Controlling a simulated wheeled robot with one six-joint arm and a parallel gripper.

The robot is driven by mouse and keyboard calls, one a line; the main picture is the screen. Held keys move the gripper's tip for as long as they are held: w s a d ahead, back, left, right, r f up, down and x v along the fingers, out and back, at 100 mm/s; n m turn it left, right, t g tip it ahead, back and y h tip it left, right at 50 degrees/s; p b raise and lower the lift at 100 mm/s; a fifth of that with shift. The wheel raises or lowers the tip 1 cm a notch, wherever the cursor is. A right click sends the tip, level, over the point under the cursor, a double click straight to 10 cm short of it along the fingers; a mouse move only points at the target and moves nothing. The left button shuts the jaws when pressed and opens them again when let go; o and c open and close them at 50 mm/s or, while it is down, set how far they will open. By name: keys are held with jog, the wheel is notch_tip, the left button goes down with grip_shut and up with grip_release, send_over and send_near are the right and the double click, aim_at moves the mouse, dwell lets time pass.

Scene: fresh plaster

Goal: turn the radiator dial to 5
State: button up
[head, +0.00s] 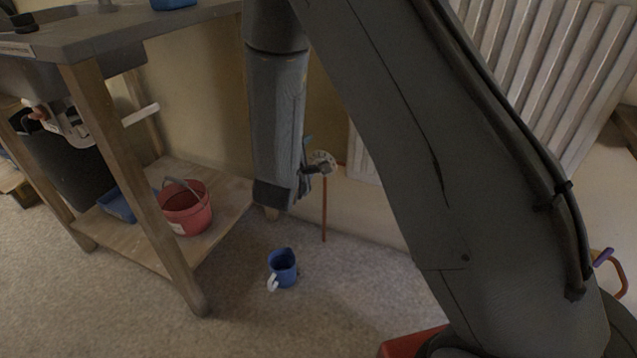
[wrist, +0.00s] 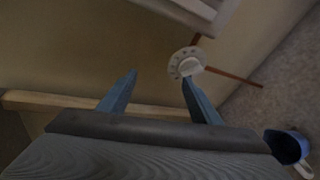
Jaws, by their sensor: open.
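The radiator dial (wrist: 187,64) is a round white disc with marks around its rim and a raised knob in the middle. In the wrist view it is just beyond the tip of my gripper's right finger. My gripper (wrist: 158,82) is open, with nothing between its two blue-grey fingers. The dial also shows in the head view (head: 322,162), close beside the fingers at the end of my arm. I cannot tell whether a finger touches it. The numbers are too small to read.
The white radiator (head: 545,70) stands at the right, with a copper pipe (head: 324,210) below the dial. A wooden bench (head: 85,95) at the left holds a red bucket (head: 187,212) on its low shelf. A blue mug (head: 283,268) is on the floor.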

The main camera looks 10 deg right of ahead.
notch_tip(320, 180, down, 10)
jog(key=w+n+t+h+b, duration=0.1)
jog(key=n+h+b, duration=0.3)
jog(key=b, duration=0.5)
jog(key=shift+t, duration=0.3)
jog(key=shift+b+x, duration=2.1)
jog(key=shift+x, duration=1.8)
jog(key=shift+s+d+f, duration=0.15)
jog(key=shift+d, duration=0.05)
jog(key=shift+c, duration=0.5)
jog(key=c, duration=0.9)
